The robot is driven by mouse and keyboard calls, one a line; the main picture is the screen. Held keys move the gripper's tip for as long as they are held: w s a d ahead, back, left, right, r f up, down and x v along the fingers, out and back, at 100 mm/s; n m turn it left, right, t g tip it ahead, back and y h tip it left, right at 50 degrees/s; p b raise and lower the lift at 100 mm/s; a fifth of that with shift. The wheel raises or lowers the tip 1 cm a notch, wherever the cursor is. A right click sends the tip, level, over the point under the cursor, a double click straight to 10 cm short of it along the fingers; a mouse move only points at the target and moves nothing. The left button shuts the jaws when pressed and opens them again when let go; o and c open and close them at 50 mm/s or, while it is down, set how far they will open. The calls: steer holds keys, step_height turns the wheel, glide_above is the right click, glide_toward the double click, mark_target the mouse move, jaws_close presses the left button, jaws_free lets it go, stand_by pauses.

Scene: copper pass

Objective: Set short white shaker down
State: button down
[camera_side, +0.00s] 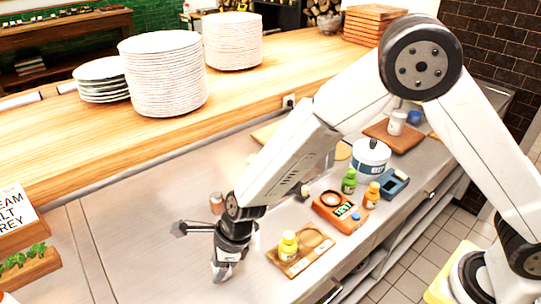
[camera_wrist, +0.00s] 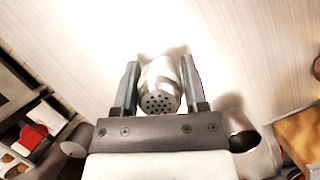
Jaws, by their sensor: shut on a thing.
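The short white shaker (camera_wrist: 160,85) is between the two fingers of my gripper (camera_wrist: 161,90) in the wrist view. It has a pale, shiny body and a metal top with small holes, which faces the camera. My gripper is shut on it. In the side view my gripper (camera_side: 224,268) points down close above the steel counter (camera_side: 150,225), at the left of the small items. The shaker is mostly hidden by the fingers there. I cannot tell whether its base touches the counter.
A copper-coloured cylinder (camera_side: 216,203) stands just behind my gripper.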

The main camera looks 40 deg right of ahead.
steer(key=shift+f, duration=0.15)
steer(key=shift+c, duration=0.6)
jaws_free()
steer(key=v, duration=1.2)
stand_by(0.3)
